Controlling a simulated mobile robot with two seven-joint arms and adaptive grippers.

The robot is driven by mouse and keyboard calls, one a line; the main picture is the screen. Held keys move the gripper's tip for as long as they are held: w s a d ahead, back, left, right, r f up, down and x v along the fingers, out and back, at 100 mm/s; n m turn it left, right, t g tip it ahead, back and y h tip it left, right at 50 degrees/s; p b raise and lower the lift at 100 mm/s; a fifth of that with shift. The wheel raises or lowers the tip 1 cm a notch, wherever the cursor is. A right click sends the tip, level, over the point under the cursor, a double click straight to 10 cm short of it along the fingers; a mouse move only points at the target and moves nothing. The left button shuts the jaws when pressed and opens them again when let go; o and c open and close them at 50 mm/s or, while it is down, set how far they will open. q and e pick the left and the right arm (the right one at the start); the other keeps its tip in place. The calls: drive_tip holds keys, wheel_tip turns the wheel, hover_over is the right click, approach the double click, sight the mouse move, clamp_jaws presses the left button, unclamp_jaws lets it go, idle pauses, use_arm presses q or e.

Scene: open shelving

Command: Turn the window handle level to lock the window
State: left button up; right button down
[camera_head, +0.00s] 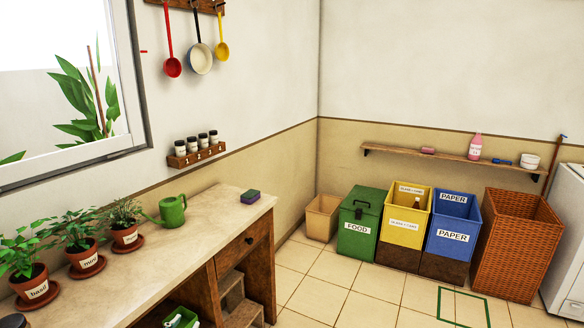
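The window (60,85) is at the upper left, cut off by the picture's left and top edges. Its pale frame (110,148) shows along the bottom and right sides. I cannot make out a window handle on the visible frame. A tiny red mark (144,51) shows on the wall just right of the frame; I cannot tell what it is. A small dark rounded piece in the bottom left corner, perhaps of my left gripper (13,321), is far below the window. Its fingers cannot be made out. My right gripper is not in view.
Below the window, a counter (165,247) holds potted herbs (75,235), a green watering can (173,211) and a sponge (250,196). A spice rack (197,154) and hanging ladles (199,55) are on the wall. Bins (403,215) stand at the back; the tiled floor (345,290) is clear.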

use_arm(q)
drive_tip(key=s+d+f+h, duration=0.1)
drive_tip(key=s+d+f, duration=0.1)
drive_tip(key=s+f, duration=0.3)
drive_tip(key=s+d+f+g, duration=0.1)
drive_tip(key=s+d+f, duration=0.1)
drive_tip(key=s+f, duration=0.3)
drive_tip(key=s, duration=0.4)
drive_tip(key=shift+d+f+m+h, duration=0.25)
drive_tip(key=shift+f+m+h, duration=0.05)
drive_tip(key=shift+f+h, duration=0.1)
drive_tip(key=shift+g+h, duration=0.5)
drive_tip(key=shift+h, duration=0.1)
drive_tip(key=s+d+f, duration=0.1)
drive_tip(key=s, duration=0.2)
drive_tip(key=s+d+f, duration=0.1)
drive_tip(key=s, duration=0.3)
drive_tip(key=s+d+f, duration=0.1)
drive_tip(key=s+f, duration=0.1)
drive_tip(key=s, duration=0.2)
drive_tip(key=shift+s+d, duration=0.1)
drive_tip(key=shift+s, duration=0.05)
drive_tip(key=c, duration=0.3)
drive_tip(key=shift+s+f, duration=0.1)
drive_tip(key=shift+s, duration=0.15)
clamp_jaws()
